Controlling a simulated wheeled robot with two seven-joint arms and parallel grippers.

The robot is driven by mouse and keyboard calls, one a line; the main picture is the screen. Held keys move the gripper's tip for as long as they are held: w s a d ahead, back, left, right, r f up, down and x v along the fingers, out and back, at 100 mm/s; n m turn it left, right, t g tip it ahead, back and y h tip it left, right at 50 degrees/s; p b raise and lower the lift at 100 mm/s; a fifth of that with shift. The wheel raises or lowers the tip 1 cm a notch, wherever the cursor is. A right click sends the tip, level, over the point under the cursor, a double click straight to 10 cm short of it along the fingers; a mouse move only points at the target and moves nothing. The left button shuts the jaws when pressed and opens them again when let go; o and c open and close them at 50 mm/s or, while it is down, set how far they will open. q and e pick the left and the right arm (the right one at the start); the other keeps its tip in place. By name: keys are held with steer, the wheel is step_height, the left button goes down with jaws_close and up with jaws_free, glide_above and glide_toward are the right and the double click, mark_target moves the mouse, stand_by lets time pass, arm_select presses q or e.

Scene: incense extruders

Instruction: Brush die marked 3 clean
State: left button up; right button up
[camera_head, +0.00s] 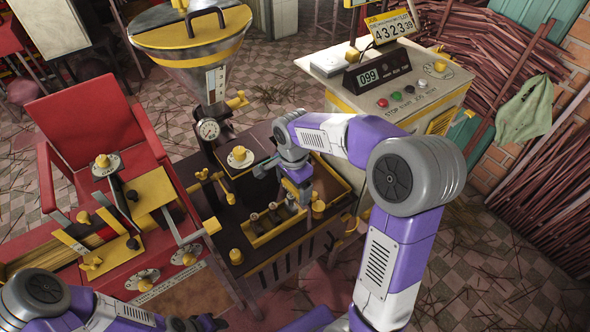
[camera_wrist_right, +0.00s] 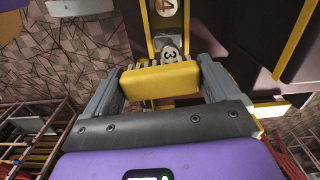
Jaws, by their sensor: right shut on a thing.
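The die marked 3 (camera_wrist_right: 169,48) is a small round grey piece in a yellow-edged rack. It shows in the right wrist view just beyond the bristles of a yellow brush (camera_wrist_right: 160,81). My right gripper (camera_wrist_right: 158,88) is shut on the brush's yellow block. The bristles point toward the die; I cannot tell whether they touch it. In the head view my right gripper (camera_head: 303,193) is low over the right part of the yellow die rack (camera_head: 262,240). My left arm enters at the bottom left, and its gripper (camera_head: 205,323) is cut off by the frame edge.
A die marked 4 (camera_wrist_right: 165,7) sits beyond the 3. A hopper (camera_head: 190,45) with a gauge stands behind the rack. A control console (camera_head: 395,90) is at the right. A red machine with yellow knobs (camera_head: 110,235) and a red chair (camera_head: 90,125) are at the left.

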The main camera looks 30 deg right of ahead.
steer(key=shift+r+p, duration=2.05)
steer(key=shift+r, duration=0.65)
